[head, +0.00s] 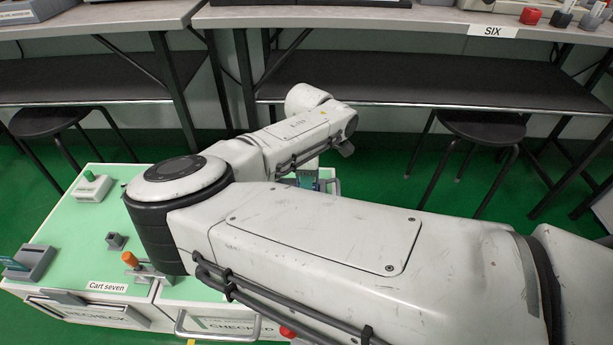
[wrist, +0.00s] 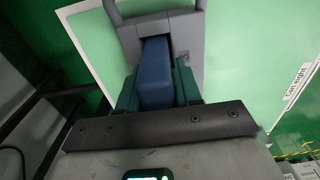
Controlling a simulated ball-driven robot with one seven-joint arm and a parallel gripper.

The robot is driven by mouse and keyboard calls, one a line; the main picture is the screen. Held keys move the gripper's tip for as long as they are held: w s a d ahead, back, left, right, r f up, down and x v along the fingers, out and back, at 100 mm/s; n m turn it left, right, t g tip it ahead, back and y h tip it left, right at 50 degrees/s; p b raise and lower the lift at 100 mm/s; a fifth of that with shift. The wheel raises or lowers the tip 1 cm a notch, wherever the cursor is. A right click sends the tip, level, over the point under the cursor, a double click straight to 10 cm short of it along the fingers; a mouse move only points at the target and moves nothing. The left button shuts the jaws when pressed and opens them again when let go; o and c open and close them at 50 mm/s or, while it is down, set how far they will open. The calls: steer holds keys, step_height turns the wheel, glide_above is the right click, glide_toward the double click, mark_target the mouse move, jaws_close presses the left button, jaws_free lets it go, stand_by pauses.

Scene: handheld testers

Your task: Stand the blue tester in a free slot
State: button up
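The blue tester (wrist: 157,75) shows in the wrist view between the two green fingers of my gripper (wrist: 156,92), which lie close against its sides. Its far end meets a dark opening in a grey holder (wrist: 188,32); I cannot tell how deep it sits. In the head view, a small blue part (head: 307,178) shows past my arm, which hides most of the gripper and holder. Another grey holder (head: 38,262) stands at the left edge of the cart, with a teal tester (head: 14,263) leaning in it.
The pale green cart top (head: 60,215) carries a box with a green knob (head: 92,187), a small dark block (head: 115,240) and an orange-handled part (head: 131,259). Black stools (head: 47,121) (head: 482,128) stand behind, before long benches (head: 400,18).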

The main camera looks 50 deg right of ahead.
steer(key=o, duration=0.5)
step_height(320, 180, up, 11)
steer(key=p, duration=0.5)
steer(key=shift+s, duration=0.1)
steer(key=shift+f, duration=0.1)
stand_by(0.3)
